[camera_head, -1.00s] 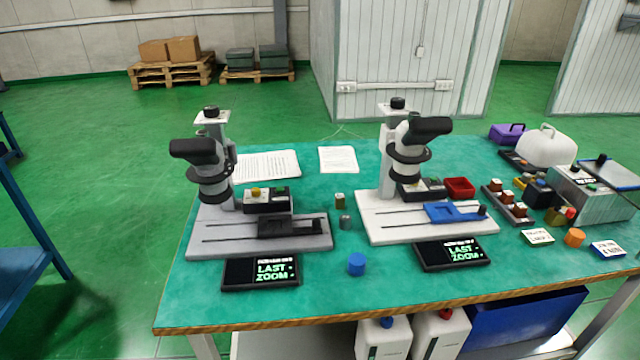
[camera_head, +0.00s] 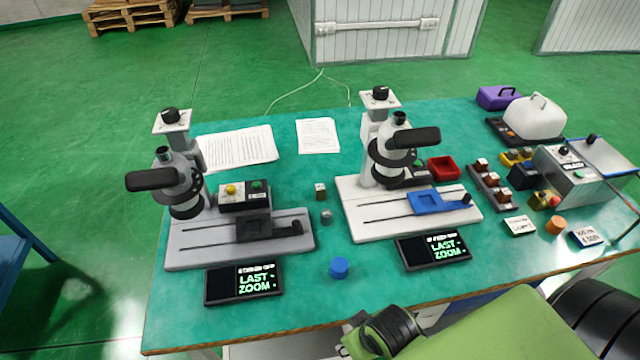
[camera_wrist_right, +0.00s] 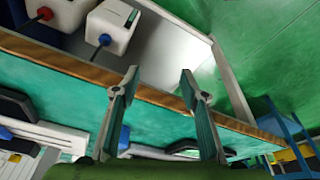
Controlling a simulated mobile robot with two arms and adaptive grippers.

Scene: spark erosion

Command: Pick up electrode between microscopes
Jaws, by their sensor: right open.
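Two microscopes stand on the teal table (camera_head: 300,300), a left one on a grey base (camera_head: 190,255) and a right one on a white base (camera_head: 380,230). Between their bases are two small pieces: a brownish-green block with a light top (camera_head: 320,191) and a small grey cylinder (camera_head: 327,217). I cannot tell for sure which is the electrode. A larger blue cylinder (camera_head: 339,267) stands nearer the front edge. My right gripper (camera_wrist_right: 158,76) is open and empty in the right wrist view, near the table's front edge. My left gripper is not in view.
Two dark display tablets, left (camera_head: 244,285) and right (camera_head: 434,252), lie in front of the microscopes. A red tray (camera_head: 444,168), a grey device (camera_head: 572,178) and small parts crowd the right side. Paper sheets (camera_head: 238,148) lie behind. White canisters (camera_wrist_right: 112,25) stand below the table.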

